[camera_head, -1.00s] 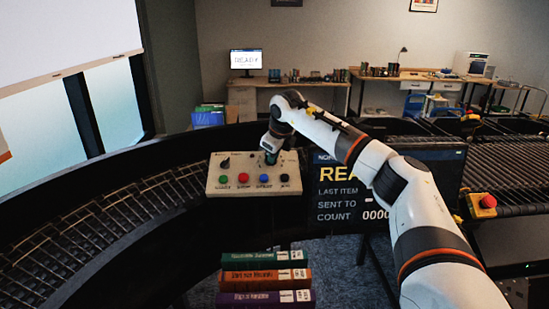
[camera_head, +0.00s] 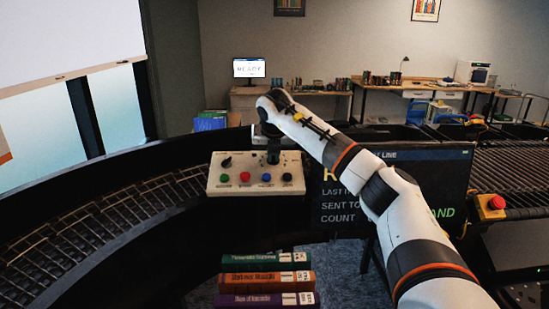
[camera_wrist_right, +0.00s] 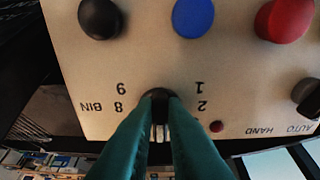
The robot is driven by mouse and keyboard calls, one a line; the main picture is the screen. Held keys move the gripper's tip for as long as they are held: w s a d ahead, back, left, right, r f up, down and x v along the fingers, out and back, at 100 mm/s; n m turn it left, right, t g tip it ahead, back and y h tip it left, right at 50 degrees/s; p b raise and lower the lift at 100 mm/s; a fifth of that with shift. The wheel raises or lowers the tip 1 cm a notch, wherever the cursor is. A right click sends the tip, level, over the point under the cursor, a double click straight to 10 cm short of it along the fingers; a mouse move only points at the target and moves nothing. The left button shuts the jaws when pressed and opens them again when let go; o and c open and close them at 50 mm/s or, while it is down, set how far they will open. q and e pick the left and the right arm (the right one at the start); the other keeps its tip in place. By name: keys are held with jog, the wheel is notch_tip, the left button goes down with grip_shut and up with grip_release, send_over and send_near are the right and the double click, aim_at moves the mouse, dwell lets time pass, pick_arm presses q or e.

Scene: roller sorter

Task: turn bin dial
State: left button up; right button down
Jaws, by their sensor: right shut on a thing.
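The cream control panel (camera_head: 235,185) stands on the sorter in the middle of the head view. My right gripper (camera_head: 273,158) reaches down to its upper right part. In the right wrist view my right gripper's two teal fingers (camera_wrist_right: 160,108) are shut on the black bin dial (camera_wrist_right: 160,93), one on each side. The dial's printed numbers show upside down there: 8 and 9 to the left, 1 and 2 to the right, with BIN at far left. The fingers cover the rest of the scale, and I cannot tell which number the dial points to. My left gripper is not in view.
A blue button (camera_wrist_right: 193,16), a red button (camera_wrist_right: 282,19) and a black button (camera_wrist_right: 100,18) lie close to the dial, with an AUTO/HAND switch (camera_wrist_right: 307,97) at right. The status screen (camera_head: 448,190) is partly behind my arm. Stacked books (camera_head: 262,280) stand in front.

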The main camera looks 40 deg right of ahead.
jog(key=m, duration=0.4)
jog(key=m+b, duration=0.1)
jog(key=shift+w+a+m+g, duration=0.2)
jog(key=shift+w+m+g, duration=0.05)
jog(key=shift+m+g, duration=0.15)
jog(key=m, duration=0.4)
jog(key=m+g, duration=0.1)
jog(key=shift+w+m+h, duration=0.25)
jog(key=shift+m+h, duration=0.05)
jog(key=shift+m, duration=0.4)
jog(key=c, duration=1.5)
grip_release()
jog(key=shift+d, duration=0.1)
jog(key=shift+a+r, duration=0.25)
jog(key=shift+r, duration=0.25)
jog(key=b+v, duration=0.3)
jog(key=v, duration=0.8)
